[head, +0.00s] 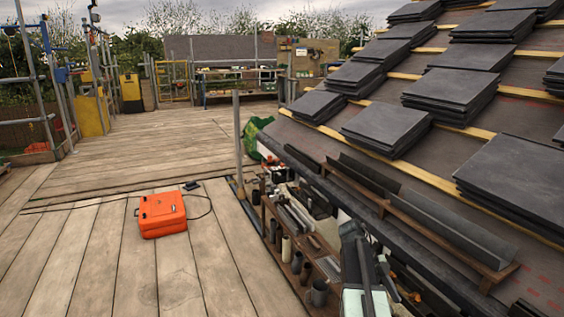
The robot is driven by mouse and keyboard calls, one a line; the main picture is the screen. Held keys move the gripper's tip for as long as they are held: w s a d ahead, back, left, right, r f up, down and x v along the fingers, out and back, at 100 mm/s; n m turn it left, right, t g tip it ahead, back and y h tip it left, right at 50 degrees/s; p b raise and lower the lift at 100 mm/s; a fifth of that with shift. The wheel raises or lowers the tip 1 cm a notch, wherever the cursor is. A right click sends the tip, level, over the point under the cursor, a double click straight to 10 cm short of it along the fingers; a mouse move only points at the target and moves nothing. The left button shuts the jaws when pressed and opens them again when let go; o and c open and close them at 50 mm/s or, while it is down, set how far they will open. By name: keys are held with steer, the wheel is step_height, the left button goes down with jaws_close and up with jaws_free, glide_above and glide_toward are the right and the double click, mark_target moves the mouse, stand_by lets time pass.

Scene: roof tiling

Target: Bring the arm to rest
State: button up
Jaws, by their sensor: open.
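My arm rises from the bottom edge of the head view, right of centre, with a pale body and dark grey parts. My gripper (366,250) is at its upper end, open, with nothing seen between its jaws. It is in front of the roof's lower edge and the narrow rack beside it. From this one view I cannot tell how far it is from them.
The sloped roof (330,134) with stacks of dark slates (387,126) fills the right. A rack (270,213) of tubes and pots runs below its eave. An orange case (162,214) with a cable lies on the planks. The wooden deck (95,262) is mostly clear.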

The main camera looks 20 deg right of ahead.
steer(key=w+a+f+n+t+y+p, duration=0.15)
steer(key=w+a+n+t, duration=0.25)
steer(key=a+n, duration=1.3)
steer(key=w+a+n+t+y+p, duration=0.2)
steer(key=w+a+n+t, duration=0.25)
steer(key=a+n, duration=1.2)
steer(key=a+r+m+p, duration=0.1)
steer(key=a+r+p, duration=0.1)
steer(key=r+p, duration=1.7)
steer(key=a+r+m+p, duration=0.2)
steer(key=r+p, duration=1.7)
steer(key=shift+a+g, duration=0.15)
steer(key=shift+g, duration=0.3)
